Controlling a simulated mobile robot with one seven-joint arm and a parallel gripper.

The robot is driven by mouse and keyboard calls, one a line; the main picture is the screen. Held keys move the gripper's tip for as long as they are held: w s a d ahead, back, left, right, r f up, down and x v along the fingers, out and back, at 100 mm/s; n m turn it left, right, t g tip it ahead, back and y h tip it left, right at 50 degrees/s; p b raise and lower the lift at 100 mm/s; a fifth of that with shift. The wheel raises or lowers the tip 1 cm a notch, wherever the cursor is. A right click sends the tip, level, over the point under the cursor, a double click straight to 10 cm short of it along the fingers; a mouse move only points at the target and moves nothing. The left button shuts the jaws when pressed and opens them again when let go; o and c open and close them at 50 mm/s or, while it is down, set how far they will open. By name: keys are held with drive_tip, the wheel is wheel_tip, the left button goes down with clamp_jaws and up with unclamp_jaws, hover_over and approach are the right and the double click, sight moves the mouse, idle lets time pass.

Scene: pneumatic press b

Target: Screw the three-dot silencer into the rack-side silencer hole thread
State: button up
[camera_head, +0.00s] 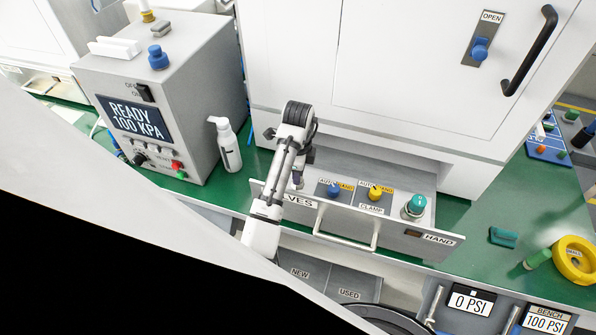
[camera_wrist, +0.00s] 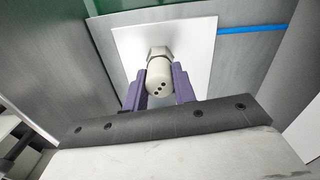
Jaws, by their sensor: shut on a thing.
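The three-dot silencer (camera_wrist: 158,78) is a pale cylinder with dark dots on its near end and a metal hex collar at its far end. My gripper (camera_wrist: 159,88) has purple fingers shut around its sides. The hex collar is against or just in front of a white plate (camera_wrist: 194,50); I cannot tell whether the thread is engaged, and the hole is hidden.
The drawer holds a blue knob (camera_head: 333,190), a yellow knob (camera_head: 375,193) and a teal button (camera_head: 415,206). A grey control box (camera_head: 190,90) and a white bottle (camera_head: 228,146) stand to the left. A blue tube (camera_wrist: 250,29) runs right of the plate. A white cabinet (camera_head: 400,70) rises behind.

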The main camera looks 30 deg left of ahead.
drive_tip(key=shift+m, duration=0.8)
drive_tip(key=shift+m, duration=0.9)
drive_tip(key=shift+m, duration=0.3)
drive_tip(key=o, duration=0.8)
drive_tip(key=shift+o, duration=0.2)
